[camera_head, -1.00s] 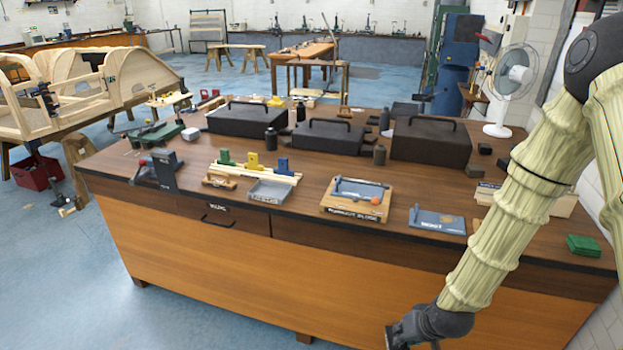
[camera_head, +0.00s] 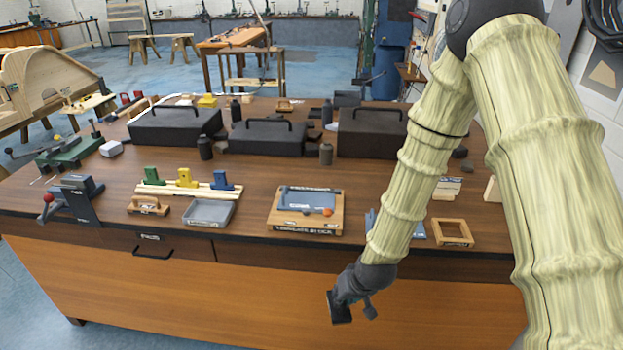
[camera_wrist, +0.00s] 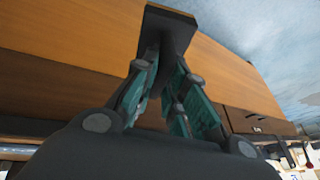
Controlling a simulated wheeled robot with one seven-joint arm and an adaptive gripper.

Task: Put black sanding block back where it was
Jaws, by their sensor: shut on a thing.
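My gripper (camera_head: 348,294) is in front of the workbench's front panel, below the level of the bench top. It is shut on the black sanding block (camera_head: 338,308), a dark flat piece. In the wrist view the block (camera_wrist: 160,18) shows at the far end between the fingers (camera_wrist: 168,60), against the orange-brown panel. On the bench top lie a wooden tray with a blue-grey insert (camera_head: 285,222), labelled as a block holder, and an empty small wooden frame (camera_head: 453,241). A blue-grey plate (camera_head: 418,232) is partly hidden behind my arm.
The workbench (camera_head: 240,270) spans the view. A grey tray (camera_head: 208,213), a small wooden piece (camera_head: 148,206), coloured clamps (camera_head: 185,180) and a vise (camera_head: 75,195) stand along its front. Dark cases (camera_head: 267,137) stand behind.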

